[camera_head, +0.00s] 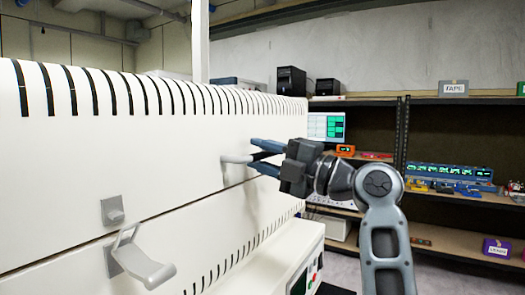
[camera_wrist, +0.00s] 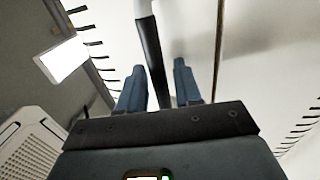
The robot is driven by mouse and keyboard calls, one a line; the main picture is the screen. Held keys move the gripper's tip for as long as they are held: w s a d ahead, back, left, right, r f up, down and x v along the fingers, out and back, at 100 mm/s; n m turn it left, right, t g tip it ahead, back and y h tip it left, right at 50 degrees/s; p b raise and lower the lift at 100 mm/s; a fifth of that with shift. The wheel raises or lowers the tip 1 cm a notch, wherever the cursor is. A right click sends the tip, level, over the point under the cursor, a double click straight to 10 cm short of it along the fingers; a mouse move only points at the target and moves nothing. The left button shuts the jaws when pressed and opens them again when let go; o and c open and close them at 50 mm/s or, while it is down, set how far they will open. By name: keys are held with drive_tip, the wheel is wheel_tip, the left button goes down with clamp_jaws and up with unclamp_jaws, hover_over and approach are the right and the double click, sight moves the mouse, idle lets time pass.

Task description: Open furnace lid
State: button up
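The furnace (camera_head: 120,150) is a large white cabinet with rows of black slots, filling the left of the head view. Its upper section looks like the lid and sits flush above a horizontal seam. A handle (camera_head: 236,158) with a pale base and a dark bar sticks out from the front near its right end. My gripper (camera_head: 254,153) is at this handle, its two blue fingers spread above and below the bar. In the wrist view, the dark handle bar (camera_wrist: 152,50) reaches between the parted fingers (camera_wrist: 158,82). Contact with the fingers is not clear.
A grey latch-like hook (camera_head: 140,262) and a small bracket (camera_head: 113,211) protrude from the furnace front at lower left. Shelves (camera_head: 455,200) with boxes and devices stand behind my arm on the right. A monitor (camera_head: 326,127) is behind my gripper.

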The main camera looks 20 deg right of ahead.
clamp_jaws()
idle(0.3)
idle(0.4)
